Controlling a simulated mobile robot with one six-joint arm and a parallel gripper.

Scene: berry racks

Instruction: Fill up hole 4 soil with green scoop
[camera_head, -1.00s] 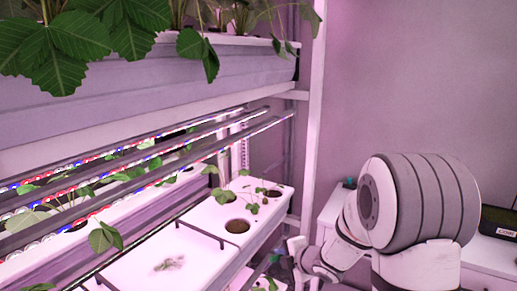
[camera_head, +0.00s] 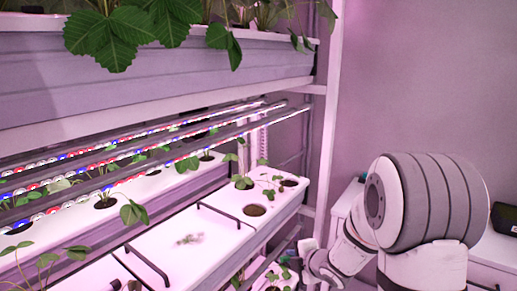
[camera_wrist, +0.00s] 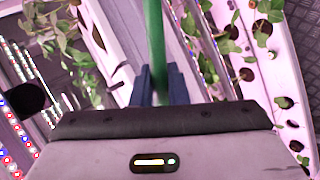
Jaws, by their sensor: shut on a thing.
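In the wrist view, my gripper (camera_wrist: 158,90) is shut on the green handle of the scoop (camera_wrist: 154,40). The handle runs upward from between the dark blue fingers, and the scoop's bowl is out of view. In the head view, the white planting tray (camera_head: 195,228) has round holes. One open hole with brown soil (camera_head: 255,210) is near its right end, and another dark hole (camera_head: 289,183) lies behind it. No hole numbers can be read. In the head view my arm is at the lower right, and the scoop cannot be made out.
A upper planter (camera_head: 150,85) with large leaves overhangs the tray. Light bars (camera_head: 160,145) cross between them. Dark handles (camera_head: 226,213) stand up from the tray. A white rack post (camera_head: 327,150) stands between the tray and my arm. A counter (camera_head: 490,250) is at the right.

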